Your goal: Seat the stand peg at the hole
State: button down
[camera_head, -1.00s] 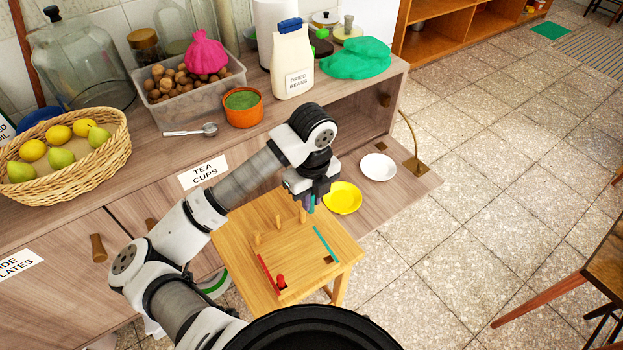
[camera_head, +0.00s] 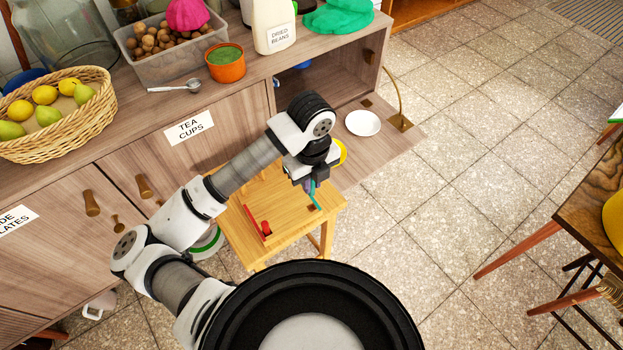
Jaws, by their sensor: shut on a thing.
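The small wooden stool or stand (camera_head: 262,199) is below my arm, with a red strip (camera_head: 253,222) and a red round piece (camera_head: 266,228) on its top. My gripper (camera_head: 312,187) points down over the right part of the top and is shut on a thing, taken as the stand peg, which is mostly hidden. I cannot tell whether it touches the top. My arm hides the back of the top.
A white plate (camera_head: 362,123) lies on the lowered cabinet flap (camera_head: 395,146), and a yellow plate (camera_head: 342,151) is partly behind my gripper. The counter behind holds a fruit basket (camera_head: 62,138) and an orange pot (camera_head: 226,66). A wooden table (camera_head: 590,205) stands at right. Floor between is clear.

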aim_at(311, 195)
jog(key=shift+f+b, duration=0.15)
jog(key=shift+b, duration=0.3)
notch_tip(311, 195, down, 6)
jog(key=b, duration=0.6)
jog(key=shift+r, duration=0.2)
jog(key=shift+b, duration=1.15)
dwell(1.1)
jog(key=shift+f+b, duration=1.65)
jog(key=shift+b, duration=0.5)
jog(key=c, duration=1.3)
grip_release()
notch_tip(311, 195, up, 14)
jog(key=shift+f, duration=0.1)
